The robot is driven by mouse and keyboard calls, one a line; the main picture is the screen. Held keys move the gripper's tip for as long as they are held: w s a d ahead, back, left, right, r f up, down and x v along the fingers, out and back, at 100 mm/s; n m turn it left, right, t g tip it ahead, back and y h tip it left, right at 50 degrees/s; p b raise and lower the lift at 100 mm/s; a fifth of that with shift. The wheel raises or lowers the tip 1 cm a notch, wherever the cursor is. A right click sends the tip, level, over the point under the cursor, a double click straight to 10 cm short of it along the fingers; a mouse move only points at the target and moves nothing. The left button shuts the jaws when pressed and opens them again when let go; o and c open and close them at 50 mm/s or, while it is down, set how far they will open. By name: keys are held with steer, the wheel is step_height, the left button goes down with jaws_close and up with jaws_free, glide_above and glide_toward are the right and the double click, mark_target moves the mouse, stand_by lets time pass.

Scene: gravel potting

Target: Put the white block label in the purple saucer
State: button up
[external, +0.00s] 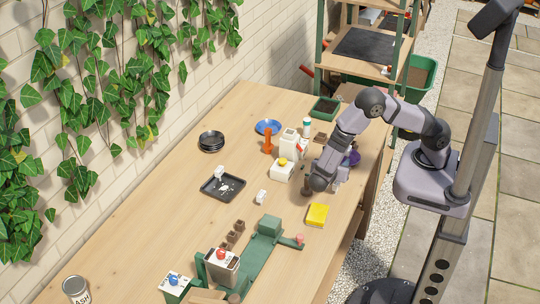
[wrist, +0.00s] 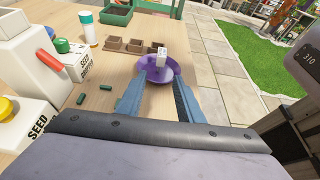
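The purple saucer (wrist: 151,77) is ahead of my gripper in the wrist view. In the external view the purple saucer (external: 354,158) is partly hidden behind my arm. A small white block label (wrist: 161,59) with faint marks stands upright over the saucer's middle and appears to rest in it. My gripper (wrist: 160,80) has its two blue-grey fingers spread, with the tips near the saucer's near rim. A clear gap shows on either side of the block, and nothing is between the fingers' grip faces.
Small brown pots (wrist: 135,46) stand behind the saucer. A white bottle (wrist: 87,30) and seed boxes (wrist: 20,120) are at left. Two green pieces (wrist: 81,99) lie on the table. A yellow sponge (external: 317,215), black tray (external: 222,196) and another white piece (external: 261,197) lie elsewhere.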

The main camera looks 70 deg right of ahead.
steer(key=shift+a+r, duration=0.1)
steer(key=shift+a, duration=0.15)
steer(key=s+d+r+m+y, duration=0.1)
steer(key=s+m+y, duration=0.3)
steer(key=m, duration=0.5)
steer(key=s+r+m+y, duration=0.4)
steer(key=s+m+y, duration=0.1)
steer(key=m+y, duration=0.4)
steer(key=shift+s+d+r+y, duration=0.15)
steer(key=shift+s+d+y, duration=0.1)
steer(key=shift+d+y, duration=0.1)
